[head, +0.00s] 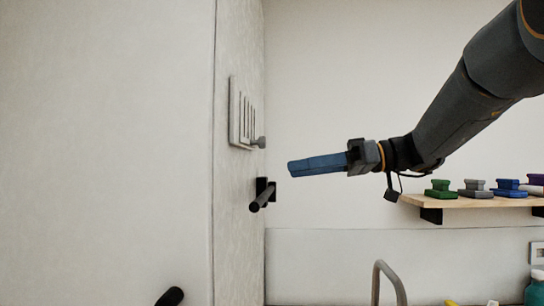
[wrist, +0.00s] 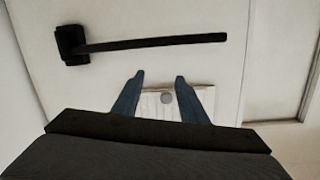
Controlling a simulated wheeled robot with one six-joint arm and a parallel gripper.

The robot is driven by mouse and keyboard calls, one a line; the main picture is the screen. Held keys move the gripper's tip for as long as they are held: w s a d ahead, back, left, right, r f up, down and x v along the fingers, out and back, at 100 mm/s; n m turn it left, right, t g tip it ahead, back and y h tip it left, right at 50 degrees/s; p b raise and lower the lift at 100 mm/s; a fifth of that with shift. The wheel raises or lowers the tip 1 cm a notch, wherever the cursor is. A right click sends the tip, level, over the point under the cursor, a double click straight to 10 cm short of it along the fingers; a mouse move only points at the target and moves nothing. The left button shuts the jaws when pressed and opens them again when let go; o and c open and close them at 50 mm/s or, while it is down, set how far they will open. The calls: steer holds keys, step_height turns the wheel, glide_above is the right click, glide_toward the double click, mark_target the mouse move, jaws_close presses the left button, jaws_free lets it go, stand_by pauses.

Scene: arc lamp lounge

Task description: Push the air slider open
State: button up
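The air slider (head: 240,113) is a pale slotted vent plate on the wall face at the centre-left of the head view. A small grey knob (head: 260,142) sticks out near its lower right. My gripper (head: 290,168) points left towards this wall, right of and a little lower than the knob in the picture, with a gap between. In the wrist view my gripper (wrist: 159,78) has its two blue fingers apart with nothing held. The round knob (wrist: 166,98) shows between the fingers, and the plate (wrist: 203,98) lies behind them, partly hidden.
A black bar handle (head: 262,194) juts from the same wall below the vent; it also shows in the wrist view (wrist: 150,42), beyond the fingertips. A wooden shelf (head: 470,201) with several coloured blocks is at the right. A grey curved tube (head: 386,270) stands below.

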mark_target(258, 142)
step_height(258, 142, up, 6)
steer(key=n+y, duration=0.2)
steer(key=n, duration=0.1)
steer(key=a+p, duration=0.3)
steer(key=a, duration=0.4)
jaws_close()
